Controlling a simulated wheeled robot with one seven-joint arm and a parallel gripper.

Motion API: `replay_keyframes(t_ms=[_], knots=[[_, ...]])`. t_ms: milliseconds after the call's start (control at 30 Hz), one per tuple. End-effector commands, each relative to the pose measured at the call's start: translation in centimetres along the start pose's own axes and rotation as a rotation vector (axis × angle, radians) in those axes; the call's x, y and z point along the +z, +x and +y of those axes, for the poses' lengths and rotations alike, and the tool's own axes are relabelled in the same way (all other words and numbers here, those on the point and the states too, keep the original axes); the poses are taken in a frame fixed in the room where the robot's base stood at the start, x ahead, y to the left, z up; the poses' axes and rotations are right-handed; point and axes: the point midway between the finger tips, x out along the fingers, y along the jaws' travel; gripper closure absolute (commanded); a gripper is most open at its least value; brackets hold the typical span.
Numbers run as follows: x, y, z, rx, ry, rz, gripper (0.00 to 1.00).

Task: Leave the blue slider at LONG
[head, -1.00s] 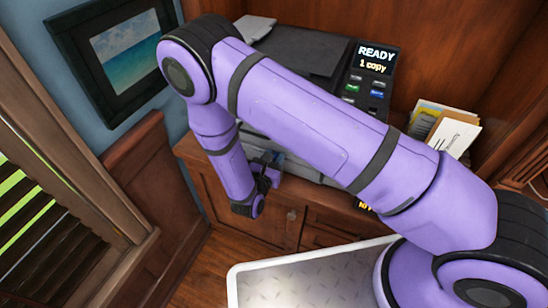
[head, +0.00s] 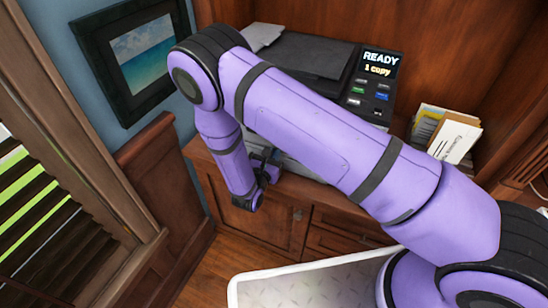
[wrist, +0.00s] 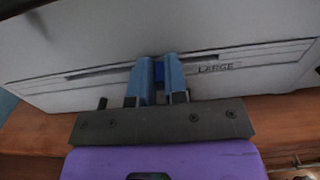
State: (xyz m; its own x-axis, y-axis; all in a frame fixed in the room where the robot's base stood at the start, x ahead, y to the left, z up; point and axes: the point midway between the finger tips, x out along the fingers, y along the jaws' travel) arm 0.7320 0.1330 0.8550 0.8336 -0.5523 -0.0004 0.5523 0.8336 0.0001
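A dark blue slider (wrist: 159,72) sits in a long, narrow slot on a pale grey panel (wrist: 100,48) in the wrist view. A label reading LARGE (wrist: 215,68) is near the slot's right end; no label reading LONG is legible. My gripper (wrist: 160,78) has its two blue fingers close together, one on each side of the slider, and they appear to touch it. In the head view my gripper (head: 268,168) is at the printer's lower front, and the slider is hidden there by my arm.
The printer (head: 310,55), with a screen (head: 380,63) reading READY, 1 copy, stands on a wooden cabinet (head: 240,205). Papers in a holder (head: 447,135) stand to its right. A framed seascape (head: 140,55) hangs at left, above wood panelling. Floor shows below the cabinet.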

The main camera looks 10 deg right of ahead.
Motion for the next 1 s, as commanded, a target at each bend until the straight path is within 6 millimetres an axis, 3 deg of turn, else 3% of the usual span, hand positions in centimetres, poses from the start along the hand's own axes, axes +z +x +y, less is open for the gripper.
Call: replay_keyframes(t_ms=[33,100,467,1000], knots=[[0.0,0.0,0.0,0.001,0.0,0.001,0.76],[0.0,0.0,0.0,0.001,0.0,0.001,0.62],[0.0,-0.5,0.0,0.001,0.0,0.0,0.62],[0.0,-9.2,0.1,0.003,0.0,0.0,0.62]])
